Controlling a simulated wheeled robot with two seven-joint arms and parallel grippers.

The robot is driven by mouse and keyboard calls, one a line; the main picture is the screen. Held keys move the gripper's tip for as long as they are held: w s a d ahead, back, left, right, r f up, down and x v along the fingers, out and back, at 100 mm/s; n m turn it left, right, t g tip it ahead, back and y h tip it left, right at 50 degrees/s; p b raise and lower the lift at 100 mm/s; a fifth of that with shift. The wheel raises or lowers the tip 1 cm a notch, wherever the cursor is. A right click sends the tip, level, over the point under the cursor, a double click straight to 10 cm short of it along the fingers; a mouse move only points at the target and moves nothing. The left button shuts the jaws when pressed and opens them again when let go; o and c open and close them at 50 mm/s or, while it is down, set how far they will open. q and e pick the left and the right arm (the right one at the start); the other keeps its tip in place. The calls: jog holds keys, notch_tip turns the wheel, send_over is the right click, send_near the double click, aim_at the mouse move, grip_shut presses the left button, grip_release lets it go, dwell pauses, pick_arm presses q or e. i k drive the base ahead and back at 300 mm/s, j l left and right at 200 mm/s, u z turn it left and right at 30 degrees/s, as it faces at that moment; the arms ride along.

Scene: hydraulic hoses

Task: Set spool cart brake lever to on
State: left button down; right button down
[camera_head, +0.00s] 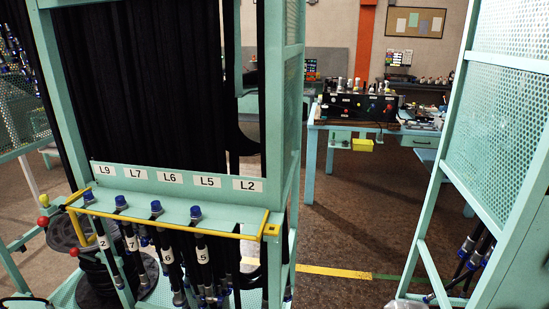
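At the left, beside the green hose rack, black spools (100,283) stand low down, partly hidden by the rack's post and hoses. A red ball knob (43,221) and a yellow ball knob (44,201) sit on thin rods next to them. A second red knob (74,252) is slightly lower and to the right. I cannot tell for certain which of these is the cart's brake lever, nor its setting. Neither of my grippers shows clearly in this view. Small pale shapes at the bottom edge are too cut off to identify.
The green rack (190,210) with labels L9 to L2, a yellow rail (180,233) and hanging black hoses fills the left-middle. A green mesh frame (500,140) stands at the right. A blue workbench (340,126) is behind. Brown floor (350,225) lies open between the frames.

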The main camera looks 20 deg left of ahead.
aim_at(74, 252)
jog(key=u, duration=2.7)
jog(key=i+j, duration=0.2)
jog(key=i, duration=0.2)
jog(key=i+j, duration=0.15)
jog(key=i, duration=0.2)
